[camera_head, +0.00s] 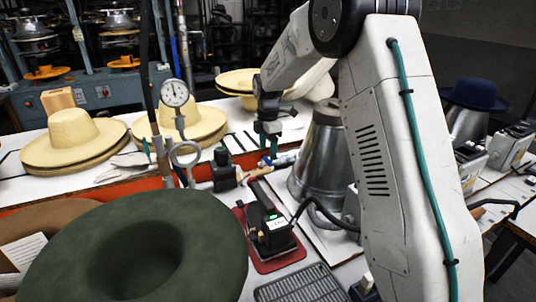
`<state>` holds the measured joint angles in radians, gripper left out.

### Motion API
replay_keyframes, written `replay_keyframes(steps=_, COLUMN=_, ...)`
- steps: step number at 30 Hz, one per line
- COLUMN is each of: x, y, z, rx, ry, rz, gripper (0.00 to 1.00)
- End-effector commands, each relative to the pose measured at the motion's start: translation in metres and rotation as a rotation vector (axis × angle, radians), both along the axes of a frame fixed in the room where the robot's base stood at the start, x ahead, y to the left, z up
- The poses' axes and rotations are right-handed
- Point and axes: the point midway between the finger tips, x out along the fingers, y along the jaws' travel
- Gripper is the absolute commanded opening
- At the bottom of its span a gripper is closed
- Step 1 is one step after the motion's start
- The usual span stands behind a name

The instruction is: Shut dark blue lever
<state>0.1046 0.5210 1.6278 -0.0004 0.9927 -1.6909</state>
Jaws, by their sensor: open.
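A small dark blue lever (267,160) sits on a pipe fitting, left of the metal hat form. It is small and partly crowded by the fitting, so I cannot tell its exact angle. My gripper (269,138) points downward just above the lever, with a small gap in the picture. It is open, and nothing shows between its fingers. I cannot tell whether a finger touches the lever.
A metal hat form (322,160) stands right of the lever. A pressure gauge (175,93) on a pipe stands to the left. An iron (268,226) rests on a red mat (287,264). A green hat (135,245) fills the lower left; straw hats (75,138) lie behind.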

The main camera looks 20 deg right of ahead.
Motion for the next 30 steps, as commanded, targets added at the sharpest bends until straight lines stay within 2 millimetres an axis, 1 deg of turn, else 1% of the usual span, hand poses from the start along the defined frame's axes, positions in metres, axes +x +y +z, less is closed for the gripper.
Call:
replay_keyframes(steps=1, x=0.001, y=0.000, z=0.011, rx=-0.001, ry=-0.005, rz=0.000, gripper=0.65)
replay_keyframes(steps=3, x=0.001, y=0.000, z=0.022, rx=-0.001, ry=-0.004, rz=0.000, gripper=0.65)
replay_keyframes(steps=6, x=0.001, y=0.000, z=0.036, rx=-0.001, ry=-0.003, rz=0.000, gripper=0.65)
replay_keyframes(steps=9, x=0.000, y=0.000, z=0.044, rx=0.000, ry=-0.001, rz=0.000, gripper=0.65)
replay_keyframes(steps=13, x=0.000, y=0.000, z=0.047, rx=0.000, ry=0.000, rz=0.000, gripper=0.65)
replay_keyframes(steps=26, x=0.000, y=0.000, z=0.047, rx=0.000, ry=0.000, rz=-0.007, gripper=0.65)
replay_keyframes(steps=29, x=0.000, y=0.000, z=0.047, rx=0.000, ry=0.001, rz=-0.066, gripper=0.65)
replay_keyframes(steps=30, x=-0.001, y=0.000, z=0.047, rx=0.000, ry=0.004, rz=-0.111, gripper=0.65)
